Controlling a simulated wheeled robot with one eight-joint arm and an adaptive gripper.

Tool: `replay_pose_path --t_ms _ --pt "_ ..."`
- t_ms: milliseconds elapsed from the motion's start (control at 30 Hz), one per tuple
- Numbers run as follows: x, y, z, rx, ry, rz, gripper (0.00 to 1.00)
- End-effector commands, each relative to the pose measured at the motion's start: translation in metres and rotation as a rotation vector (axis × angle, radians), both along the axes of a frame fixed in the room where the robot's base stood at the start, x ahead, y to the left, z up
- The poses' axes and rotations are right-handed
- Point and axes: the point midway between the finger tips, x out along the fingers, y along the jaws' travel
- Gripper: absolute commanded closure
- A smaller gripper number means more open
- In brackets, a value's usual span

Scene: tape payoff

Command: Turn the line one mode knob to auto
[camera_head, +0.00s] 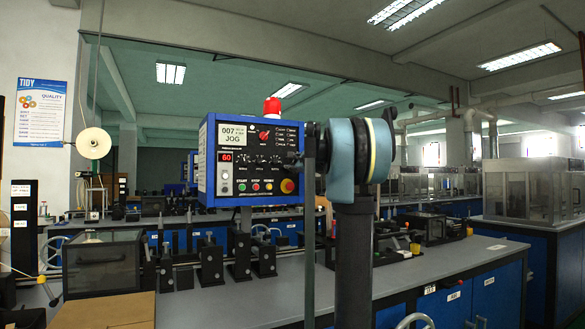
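My arm stands in front, right of the panel.
Below the screen are a red number display (225,156), a row of black knobs, several buttons and a red emergency stop (287,186). A red beacon (271,107) tops the panel. Black fixtures (210,262) stand on the grey bench (420,275). A white tape reel (94,143) hangs left.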

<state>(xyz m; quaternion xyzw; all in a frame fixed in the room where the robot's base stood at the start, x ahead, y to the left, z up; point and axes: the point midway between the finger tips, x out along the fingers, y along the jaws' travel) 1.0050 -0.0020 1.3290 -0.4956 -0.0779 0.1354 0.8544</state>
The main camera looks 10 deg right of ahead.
Motion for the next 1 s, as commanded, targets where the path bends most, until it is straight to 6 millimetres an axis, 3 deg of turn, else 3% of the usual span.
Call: replay_pose_path --t_ms 167,300,333,667,1000 --pt "0.0 -0.0001 0.0 0.0 0.0 0.0 0.62" --pt "-0.0001 -0.0002 0.0 0.0 0.0 0.0 0.92" --pt "-0.0002 -0.0001 0.0 0.0 0.0 0.0 0.95" --pt "-0.0005 0.0002 -0.0007 -0.026 -0.008 0.001 0.95" --pt "-0.0009 0.0004 -0.0014 -0.216 -0.069 0.002 0.95"
